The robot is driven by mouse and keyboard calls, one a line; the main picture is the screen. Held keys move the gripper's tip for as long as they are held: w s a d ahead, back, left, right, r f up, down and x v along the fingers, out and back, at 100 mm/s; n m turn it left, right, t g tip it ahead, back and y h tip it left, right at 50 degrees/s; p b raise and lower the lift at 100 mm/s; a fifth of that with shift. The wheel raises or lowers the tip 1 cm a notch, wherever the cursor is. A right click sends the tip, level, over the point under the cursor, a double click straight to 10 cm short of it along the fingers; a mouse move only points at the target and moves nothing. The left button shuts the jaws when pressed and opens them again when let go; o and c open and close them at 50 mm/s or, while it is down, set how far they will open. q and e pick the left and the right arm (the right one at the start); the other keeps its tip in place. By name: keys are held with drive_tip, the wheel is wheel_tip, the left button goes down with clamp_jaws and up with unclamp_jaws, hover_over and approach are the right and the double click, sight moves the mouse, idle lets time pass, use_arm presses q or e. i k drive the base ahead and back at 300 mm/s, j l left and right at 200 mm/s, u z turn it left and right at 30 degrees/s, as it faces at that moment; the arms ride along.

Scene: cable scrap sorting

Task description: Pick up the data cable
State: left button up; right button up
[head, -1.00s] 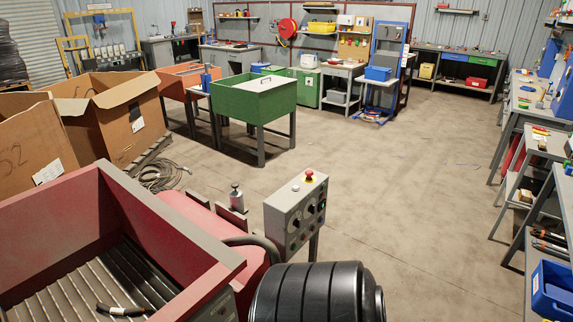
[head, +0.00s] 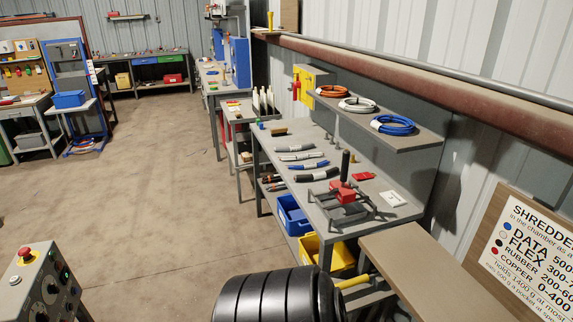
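Several short cable lengths lie in a row on the grey workbench (head: 330,205) at the right. One is a blue cable (head: 309,165) with a white label band, lying between a pale grey cable (head: 301,156) and a thick black cable (head: 318,175). A sign (head: 530,250) at the lower right lists DATA with a blue dot, so the blue cable may be the data cable. A blue coil (head: 393,125) also lies on the shelf above. Neither of my grippers is in view.
The shelf (head: 375,132) overhangs the bench and also holds an orange coil (head: 332,91) and a white coil (head: 357,104). A red clamp fixture (head: 342,193) stands on the bench's front part. Blue and yellow bins (head: 292,214) sit below. The floor to the left is clear.

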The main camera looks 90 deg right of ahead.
sight(315, 166)
drive_tip(key=z, duration=3.2)
drive_tip(key=i+j+z, duration=0.15)
drive_tip(key=z, duration=0.3)
drive_tip(key=i+j+z, duration=0.1)
drive_tip(key=j+z, duration=0.35)
drive_tip(key=i+j+z, duration=0.1)
drive_tip(key=z, duration=0.3)
drive_tip(key=j+z, duration=0.35)
drive_tip(key=j, duration=1.15)
drive_tip(key=j+z, duration=0.3)
drive_tip(key=j, duration=1.2)
